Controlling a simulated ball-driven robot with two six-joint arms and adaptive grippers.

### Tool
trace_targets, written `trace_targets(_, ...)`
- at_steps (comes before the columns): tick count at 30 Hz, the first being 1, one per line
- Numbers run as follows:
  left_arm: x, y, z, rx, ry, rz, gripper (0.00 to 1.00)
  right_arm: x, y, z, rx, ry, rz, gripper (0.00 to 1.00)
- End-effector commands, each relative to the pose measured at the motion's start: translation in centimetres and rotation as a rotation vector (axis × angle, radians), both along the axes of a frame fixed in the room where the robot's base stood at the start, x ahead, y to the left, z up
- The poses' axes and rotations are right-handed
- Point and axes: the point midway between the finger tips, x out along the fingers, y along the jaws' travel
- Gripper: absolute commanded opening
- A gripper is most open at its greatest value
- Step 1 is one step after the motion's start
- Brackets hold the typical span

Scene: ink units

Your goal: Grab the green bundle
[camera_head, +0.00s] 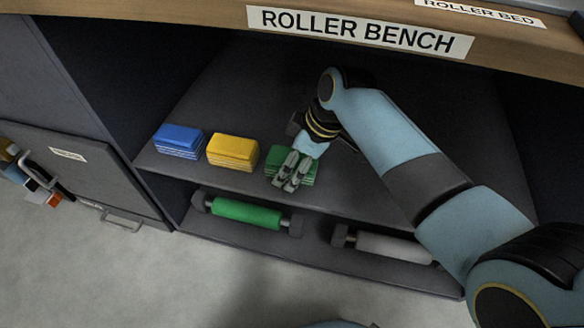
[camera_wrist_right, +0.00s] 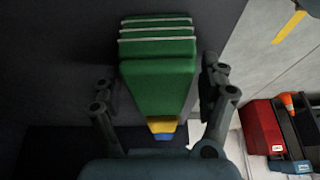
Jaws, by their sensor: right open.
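The green bundle (camera_head: 276,156) lies on the upper shelf under the bench, rightmost in a row of three. My right gripper (camera_head: 284,183) is over it in the head view and covers much of its top. In the right wrist view, the green bundle (camera_wrist_right: 157,75) shows large, with pale lines between its layers. The open fingers of my right gripper (camera_wrist_right: 160,85) stand one on each side of it, with dark gaps visible between fingers and bundle. My left gripper is not in view.
A yellow bundle (camera_head: 232,150) and a blue bundle (camera_head: 180,138) sit to the left on the same shelf. A green roller (camera_head: 245,212) and a grey roller (camera_head: 390,246) lie on the lower shelf. The bench top (camera_head: 130,10) overhangs the shelf.

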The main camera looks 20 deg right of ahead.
Motion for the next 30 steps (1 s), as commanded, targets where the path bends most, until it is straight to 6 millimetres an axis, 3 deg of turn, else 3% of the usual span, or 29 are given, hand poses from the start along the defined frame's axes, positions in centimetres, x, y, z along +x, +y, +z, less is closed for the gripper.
trace_targets(27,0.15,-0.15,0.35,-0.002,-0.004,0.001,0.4,0.04,-0.03,-0.34,0.0,-0.001,0.0,0.77)
trace_targets(30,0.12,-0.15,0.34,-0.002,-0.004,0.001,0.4,0.05,-0.02,-0.33,0.0,-0.001,0.0,0.65)
